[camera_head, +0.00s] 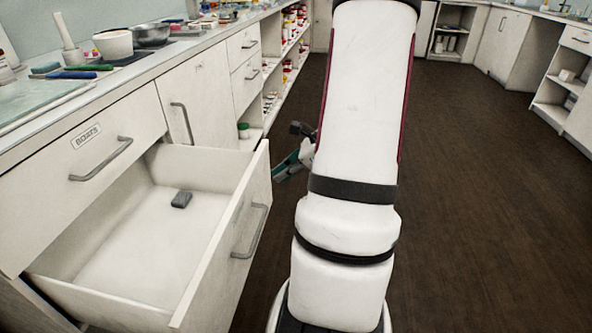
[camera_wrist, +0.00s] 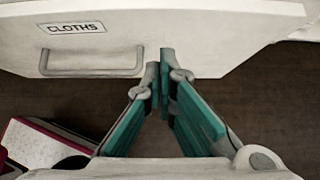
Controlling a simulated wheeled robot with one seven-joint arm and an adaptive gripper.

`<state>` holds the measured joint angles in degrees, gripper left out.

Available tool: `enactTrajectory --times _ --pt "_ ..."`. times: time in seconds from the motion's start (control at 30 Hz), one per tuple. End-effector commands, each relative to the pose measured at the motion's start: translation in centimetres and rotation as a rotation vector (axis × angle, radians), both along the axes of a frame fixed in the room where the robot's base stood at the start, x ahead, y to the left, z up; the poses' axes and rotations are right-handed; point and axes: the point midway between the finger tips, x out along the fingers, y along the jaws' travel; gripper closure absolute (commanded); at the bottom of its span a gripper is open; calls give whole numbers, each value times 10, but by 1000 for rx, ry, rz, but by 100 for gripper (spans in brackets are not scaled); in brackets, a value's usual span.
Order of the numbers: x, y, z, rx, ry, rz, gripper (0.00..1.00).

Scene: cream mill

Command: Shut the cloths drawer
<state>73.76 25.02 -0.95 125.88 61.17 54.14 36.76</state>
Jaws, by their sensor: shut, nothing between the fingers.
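The cloths drawer (camera_head: 262,190) stands pulled far out at the left in the head view, below the drawer labelled BOATS. Its bar handle (camera_head: 250,230) is on its outer front. In the wrist view the drawer front (camera_wrist: 210,35) fills the top, with the label CLOTHS (camera_wrist: 76,28) and the handle (camera_wrist: 92,73). My gripper (camera_wrist: 160,65) is shut and empty, its tips by the lower part of the front, right of the handle. I cannot tell whether they touch it. In the head view my gripper (camera_head: 282,172) shows beside the drawer's far end, partly behind my arm.
A small grey block (camera_head: 181,200) lies in the open drawer. The BOATS drawer (camera_head: 100,150) above it is shut. The counter (camera_head: 150,62) holds a mortar and bowl (camera_head: 105,43). Open shelves (camera_head: 275,90) stand farther along. The dark floor (camera_head: 470,200) at the right is clear.

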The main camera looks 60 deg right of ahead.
Motion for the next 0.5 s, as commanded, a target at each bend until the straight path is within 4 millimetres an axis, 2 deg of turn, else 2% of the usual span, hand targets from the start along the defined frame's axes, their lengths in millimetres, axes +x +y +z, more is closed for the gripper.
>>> enactTrajectory --times 0.03,0.2,0.5 --pt "8 3 -7 -1 0 4 100" --pt "29 10 -4 -3 -1 1 100" --pt "41 15 -2 -1 0 1 100"
